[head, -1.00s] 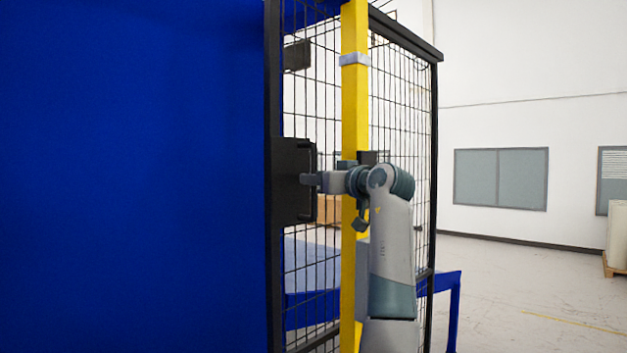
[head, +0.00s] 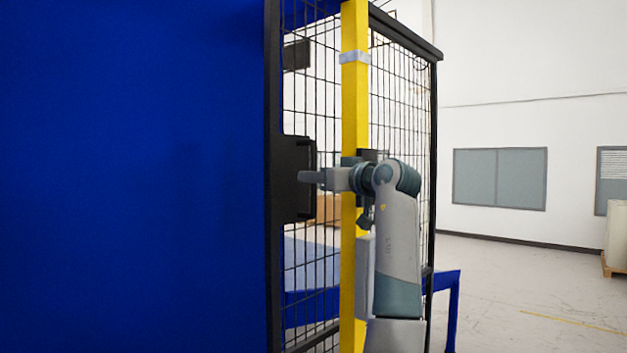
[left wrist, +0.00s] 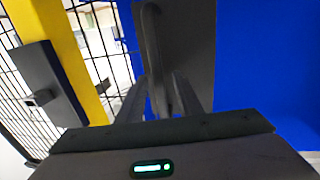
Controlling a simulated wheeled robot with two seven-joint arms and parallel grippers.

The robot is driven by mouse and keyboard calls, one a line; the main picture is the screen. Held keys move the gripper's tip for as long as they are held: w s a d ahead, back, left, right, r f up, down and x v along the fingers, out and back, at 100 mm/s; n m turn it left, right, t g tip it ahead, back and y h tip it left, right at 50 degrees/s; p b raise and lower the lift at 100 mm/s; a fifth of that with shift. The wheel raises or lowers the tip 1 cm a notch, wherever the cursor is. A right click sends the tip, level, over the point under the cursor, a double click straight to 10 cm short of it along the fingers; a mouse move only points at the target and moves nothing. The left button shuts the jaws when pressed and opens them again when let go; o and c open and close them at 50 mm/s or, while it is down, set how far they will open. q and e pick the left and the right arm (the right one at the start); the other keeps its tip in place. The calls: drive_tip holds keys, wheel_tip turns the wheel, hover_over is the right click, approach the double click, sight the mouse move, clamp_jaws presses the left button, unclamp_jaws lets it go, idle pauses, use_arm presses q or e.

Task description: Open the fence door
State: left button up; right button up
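The fence door shows as a large blue panel (head: 130,180) with a dark frame post (head: 273,230) along its right edge. A black latch box (head: 290,205) with an upright bar handle (head: 313,205) sits at this edge. My left gripper (head: 308,177) reaches leftward across the handle at mid height. In the left wrist view the handle (left wrist: 155,45) runs down between the two fingers of the left gripper (left wrist: 163,85). I cannot tell whether the fingers press on it. My right gripper is not in view.
A yellow post (head: 354,110) stands just behind my left wrist, with black wire mesh (head: 400,100) on both sides. A blue table-like frame (head: 440,283) is low behind the fence. Open floor (head: 530,290) lies to the right.

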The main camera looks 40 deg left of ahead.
use_arm(q)
drive_tip(key=b+v, duration=0.5)
drive_tip(key=v, duration=1.1)
drive_tip(key=shift+b, duration=0.4)
